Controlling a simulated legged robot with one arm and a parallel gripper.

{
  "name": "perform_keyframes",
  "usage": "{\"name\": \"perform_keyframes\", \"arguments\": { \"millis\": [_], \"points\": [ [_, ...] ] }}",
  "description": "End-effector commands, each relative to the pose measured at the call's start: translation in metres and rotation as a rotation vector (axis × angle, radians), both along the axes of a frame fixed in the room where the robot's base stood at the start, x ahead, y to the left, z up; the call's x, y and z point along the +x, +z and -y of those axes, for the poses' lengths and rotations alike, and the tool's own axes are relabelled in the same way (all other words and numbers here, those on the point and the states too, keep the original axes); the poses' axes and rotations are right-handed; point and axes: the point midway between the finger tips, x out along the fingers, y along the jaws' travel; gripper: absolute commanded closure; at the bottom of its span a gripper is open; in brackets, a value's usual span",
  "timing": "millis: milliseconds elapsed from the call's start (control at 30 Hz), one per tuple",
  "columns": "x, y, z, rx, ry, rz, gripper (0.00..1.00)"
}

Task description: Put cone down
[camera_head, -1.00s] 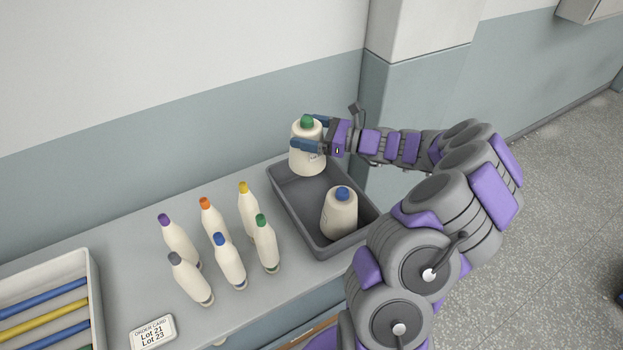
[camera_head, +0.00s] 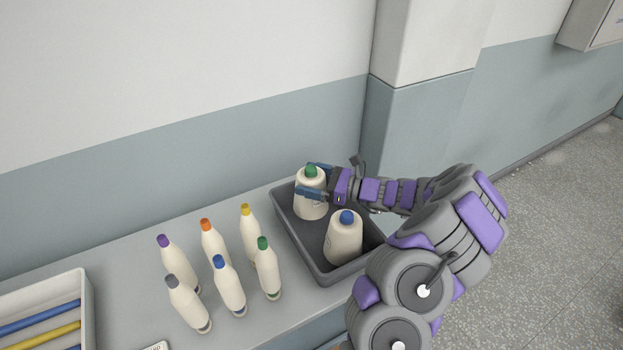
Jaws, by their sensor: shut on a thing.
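My gripper (camera_head: 318,178) is shut on a cream cone with a green top (camera_head: 310,204). The cone is upright at the far end of the dark grey tray (camera_head: 322,262), inside its outline. I cannot tell whether its base touches the tray floor. A second cream cone with a blue top (camera_head: 344,240) stands upright in the near part of the same tray, a little apart from the held cone. My fingers reach in from the right, around the upper part of the green-topped cone.
Several slim cream bobbins with coloured tops, such as the yellow-topped one (camera_head: 249,231), stand left of the tray. A white tray (camera_head: 88,305) with coloured rods is at far left. A wall pillar (camera_head: 415,120) rises behind the tray.

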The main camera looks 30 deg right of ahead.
Motion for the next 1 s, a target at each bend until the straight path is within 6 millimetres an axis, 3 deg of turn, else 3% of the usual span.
{"name": "perform_keyframes", "arguments": {
  "millis": [433, 467, 500, 767, 933, 1000],
  "points": [
    [0.0, -0.009, 0.0, 0.001, 0.001, 0.001, 0.73],
    [0.0, -0.009, 0.0, 0.0, 0.001, 0.0, 0.05],
    [0.0, -0.009, 0.0, 0.0, 0.001, 0.0, 0.01],
    [0.0, -0.009, 0.0, 0.0, 0.0, 0.0, 0.0],
    [0.0, 0.002, 0.001, -0.001, -0.001, 0.001, 0.0],
    [-0.008, 0.003, 0.01, 0.0, -0.005, 0.0, 0.0]
  ]
}}
